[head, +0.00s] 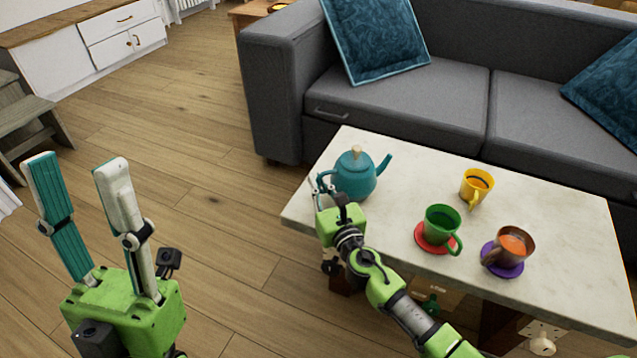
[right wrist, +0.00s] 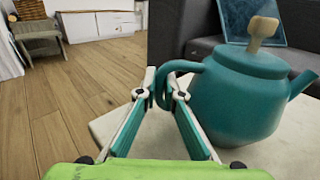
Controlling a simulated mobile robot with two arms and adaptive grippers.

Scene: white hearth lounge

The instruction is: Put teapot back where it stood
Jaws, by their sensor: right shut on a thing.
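The teal teapot (head: 355,176), with a pale wooden knob on its lid, is upright at the left end of the marble-topped table (head: 300,205). Its spout points right and its handle left. I cannot tell for sure whether its base touches the top. My right gripper (head: 321,181) is shut on the teapot's handle. The right wrist view shows the handle between the fingertips (right wrist: 165,80) and the teapot body (right wrist: 238,100) to the right of them. My left gripper (head: 80,160) is open and empty, over the floor left of the table.
A green mug (head: 442,219) stands on a red saucer (head: 424,240). A brown mug (head: 511,250) stands on a purple saucer (head: 508,269). A yellow mug (head: 477,183) stands behind them. The tabletop between the teapot and mugs is clear. A grey sofa (head: 410,95) stands behind the table.

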